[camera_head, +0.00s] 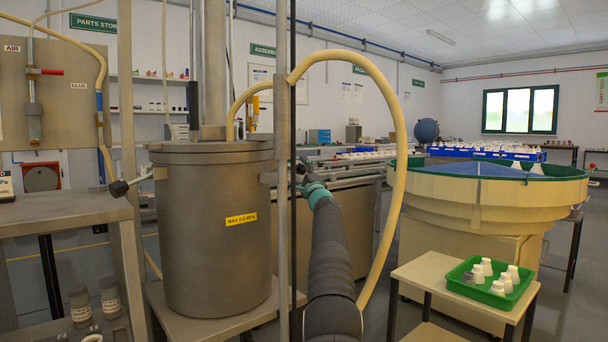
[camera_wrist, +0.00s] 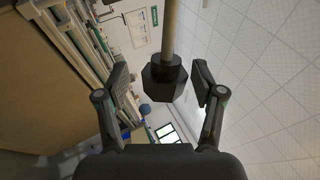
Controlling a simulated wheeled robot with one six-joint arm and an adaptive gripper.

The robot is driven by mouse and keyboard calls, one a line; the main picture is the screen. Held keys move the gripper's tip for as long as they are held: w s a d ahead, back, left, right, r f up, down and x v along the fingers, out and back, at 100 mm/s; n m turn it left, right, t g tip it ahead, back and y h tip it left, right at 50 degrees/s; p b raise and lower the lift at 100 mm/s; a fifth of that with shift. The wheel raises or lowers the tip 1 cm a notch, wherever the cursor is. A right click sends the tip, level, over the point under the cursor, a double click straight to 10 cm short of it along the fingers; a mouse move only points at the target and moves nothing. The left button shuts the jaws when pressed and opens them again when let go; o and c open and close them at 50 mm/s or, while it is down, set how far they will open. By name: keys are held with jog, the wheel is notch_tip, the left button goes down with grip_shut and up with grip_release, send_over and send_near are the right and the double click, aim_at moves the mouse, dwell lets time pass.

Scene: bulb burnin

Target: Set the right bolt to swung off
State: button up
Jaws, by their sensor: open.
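The grey pressure pot (camera_head: 212,235) with its lid (camera_head: 212,150) stands left of centre in the head view. The left bolt (camera_head: 119,188) sticks out from the pot's left side, with a dark knob at its end. My gripper (camera_head: 303,172) is at the pot's right side, partly hidden by an upright post. In the wrist view my gripper (camera_wrist: 162,80) is open, with a finger on each side of the right bolt's black faceted knob (camera_wrist: 164,82). The knob sits on a thin rod (camera_wrist: 171,30); gaps show between it and both fingers. The right bolt is mostly hidden in the head view.
The upright post (camera_head: 283,220) stands in front of my gripper. A cream hose (camera_head: 399,150) arches over my arm. A large cream bowl (camera_head: 470,205) and a side table (camera_head: 437,275) with a green tray (camera_head: 495,295) of white parts stand to the right.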

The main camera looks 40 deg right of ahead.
jog(key=shift+s, duration=0.15)
jog(key=shift+v, duration=1)
jog(key=v, duration=0.9)
jog(key=shift+s+f, duration=0.2)
jog(key=shift+s, duration=0.15)
jog(key=shift+a, duration=0.2)
